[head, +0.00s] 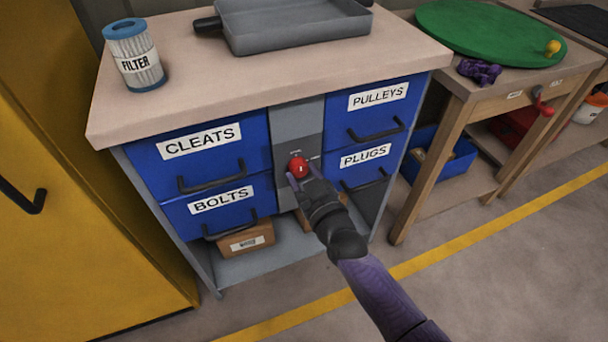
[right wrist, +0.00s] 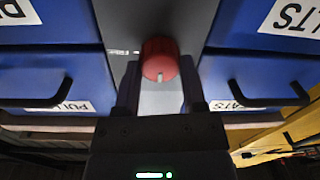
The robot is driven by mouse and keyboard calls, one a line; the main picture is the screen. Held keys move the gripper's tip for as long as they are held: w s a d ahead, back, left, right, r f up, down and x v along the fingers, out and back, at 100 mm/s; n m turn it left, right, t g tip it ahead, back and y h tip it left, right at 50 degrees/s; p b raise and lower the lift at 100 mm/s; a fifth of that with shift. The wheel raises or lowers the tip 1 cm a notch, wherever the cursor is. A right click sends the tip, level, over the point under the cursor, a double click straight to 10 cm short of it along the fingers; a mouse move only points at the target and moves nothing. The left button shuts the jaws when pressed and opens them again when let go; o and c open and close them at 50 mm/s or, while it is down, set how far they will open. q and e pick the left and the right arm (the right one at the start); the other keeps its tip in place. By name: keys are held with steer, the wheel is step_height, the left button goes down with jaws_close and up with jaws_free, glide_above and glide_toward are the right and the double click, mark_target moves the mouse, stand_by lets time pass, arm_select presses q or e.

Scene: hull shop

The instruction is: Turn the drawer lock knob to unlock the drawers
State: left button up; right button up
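The red drawer lock knob (head: 298,167) sits on the grey centre panel (head: 298,121) of the cabinet, between the blue drawers. My right gripper (head: 305,184) is at the knob, with its fingers pointing at the panel. In the right wrist view the knob (right wrist: 160,58) shows between and just beyond the two fingertips (right wrist: 159,92), with a gap on each side. The right gripper is open. A small pale mark shows on the knob. The drawers labelled CLEATS (head: 215,162), BOLTS (head: 190,217), PULLEYS (head: 357,120) and PLUGS (head: 345,160) look shut. My left gripper is not in view.
A filter (head: 135,65) and a grey pan (head: 290,30) stand on the cabinet top (head: 230,75). A cardboard box (head: 262,237) sits on the lower shelf. A yellow cabinet (head: 70,190) is at the left, a wooden table (head: 440,150) at the right. The floor in front is clear.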

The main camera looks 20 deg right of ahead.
jaws_close()
steer(key=shift+m, duration=0.3)
steer(key=m, duration=0.6)
steer(key=shift+m, duration=0.4)
steer(key=m, duration=0.5)
steer(key=shift+f+m+h, duration=0.1)
steer(key=shift+m+h, duration=0.2)
steer(key=m, duration=0.5)
steer(key=shift+t, duration=0.3)
steer(key=shift+a+m, duration=0.1)
steer(key=shift+m, duration=0.3)
